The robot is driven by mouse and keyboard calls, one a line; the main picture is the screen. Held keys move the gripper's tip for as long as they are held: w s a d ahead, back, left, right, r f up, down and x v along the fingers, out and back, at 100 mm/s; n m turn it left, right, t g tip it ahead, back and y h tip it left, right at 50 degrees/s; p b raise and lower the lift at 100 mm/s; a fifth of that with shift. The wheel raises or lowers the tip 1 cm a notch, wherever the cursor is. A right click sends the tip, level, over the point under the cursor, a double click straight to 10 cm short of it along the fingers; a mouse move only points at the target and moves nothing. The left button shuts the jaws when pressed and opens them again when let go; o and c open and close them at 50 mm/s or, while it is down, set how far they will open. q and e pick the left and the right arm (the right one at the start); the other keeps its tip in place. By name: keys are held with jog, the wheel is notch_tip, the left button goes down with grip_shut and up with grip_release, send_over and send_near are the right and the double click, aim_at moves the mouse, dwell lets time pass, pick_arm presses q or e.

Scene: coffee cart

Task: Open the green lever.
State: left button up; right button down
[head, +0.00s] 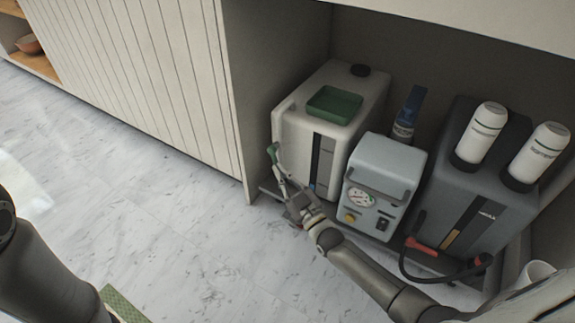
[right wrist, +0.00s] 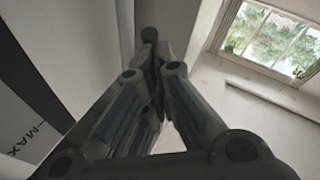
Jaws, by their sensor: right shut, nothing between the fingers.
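The green lever (head: 272,149) is on the left front edge of the white machine (head: 302,141), which stands in the open cart bay. My right gripper (head: 281,174) is shut and empty, with its fingertips just below the lever in the head view. In the right wrist view, the closed fingers (right wrist: 156,52) point at a small green end of the lever (right wrist: 149,34), right beyond the tips. I cannot tell whether they touch it. My left gripper is outside the view; only part of my left arm shows at lower left.
A grey box with a gauge (head: 374,184) stands right of the white machine, before a blue-topped bottle (head: 407,115). A dark machine with white canisters (head: 487,133) is further right, a black hose with red grip (head: 425,247) below it.

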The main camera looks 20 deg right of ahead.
jog(key=shift+w+a+f, duration=0.25)
jog(key=shift+w+f, duration=0.1)
jog(key=shift+f, duration=0.05)
jog(key=shift+w+a+f, duration=0.1)
dwell(0.6)
